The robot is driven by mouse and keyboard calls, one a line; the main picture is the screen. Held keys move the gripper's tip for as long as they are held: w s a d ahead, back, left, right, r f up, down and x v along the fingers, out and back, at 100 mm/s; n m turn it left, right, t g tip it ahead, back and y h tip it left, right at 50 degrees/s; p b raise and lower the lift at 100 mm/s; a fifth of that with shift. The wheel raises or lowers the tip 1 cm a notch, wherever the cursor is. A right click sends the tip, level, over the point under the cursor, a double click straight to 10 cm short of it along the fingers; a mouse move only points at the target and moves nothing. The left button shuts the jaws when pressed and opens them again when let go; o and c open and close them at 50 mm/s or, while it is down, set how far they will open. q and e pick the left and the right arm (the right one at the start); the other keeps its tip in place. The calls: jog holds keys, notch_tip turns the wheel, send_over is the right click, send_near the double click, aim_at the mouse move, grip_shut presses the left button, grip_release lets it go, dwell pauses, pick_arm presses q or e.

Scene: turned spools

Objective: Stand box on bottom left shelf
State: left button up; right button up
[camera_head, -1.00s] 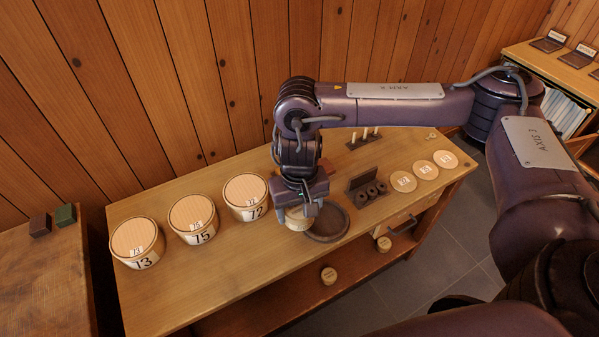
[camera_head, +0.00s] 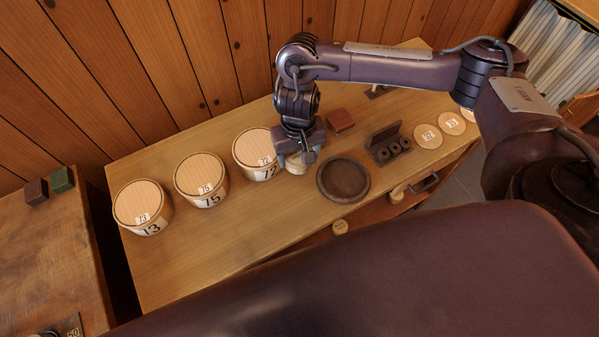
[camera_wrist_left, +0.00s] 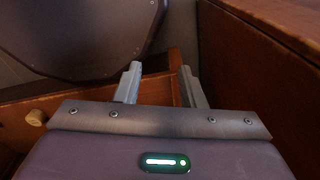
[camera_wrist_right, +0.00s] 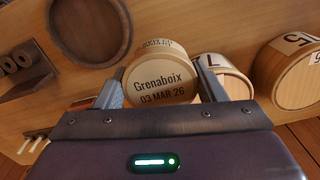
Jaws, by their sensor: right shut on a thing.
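My right gripper (camera_head: 300,152) is shut on a round pale wooden box (camera_head: 296,166). The bottom shelf is mostly hidden in the head view behind a large purple part of mine.
Drum boxes marked 15 (camera_head: 201,180) and 13 (camera_head: 142,207) stand left on the table. A dark spool rack (camera_head: 388,146), a brown block (camera_head: 340,121) and round labelled discs (camera_head: 428,136) are right. A small wooden knob (camera_head: 340,228) shows at the table's front.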

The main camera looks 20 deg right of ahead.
jog(key=b, duration=0.1)
send_over(298, 180)
notch_tip(298, 180, down, 5)
jog(key=shift+s+r, duration=0.1)
jog(key=shift+f+b, duration=0.55)
jog(key=shift+f, duration=0.3)
notch_tip(298, 180, down, 3)
jog(key=shift+f, duration=0.1)
pick_arm(q)
jog(key=w+f, duration=0.2)
jog(key=f, duration=0.1)
jog(key=shift+f, duration=0.1)
pick_arm(e)
jog(key=shift+f, duration=0.1)
jog(key=o, duration=0.7)
jog(key=shift+f, duration=0.1)
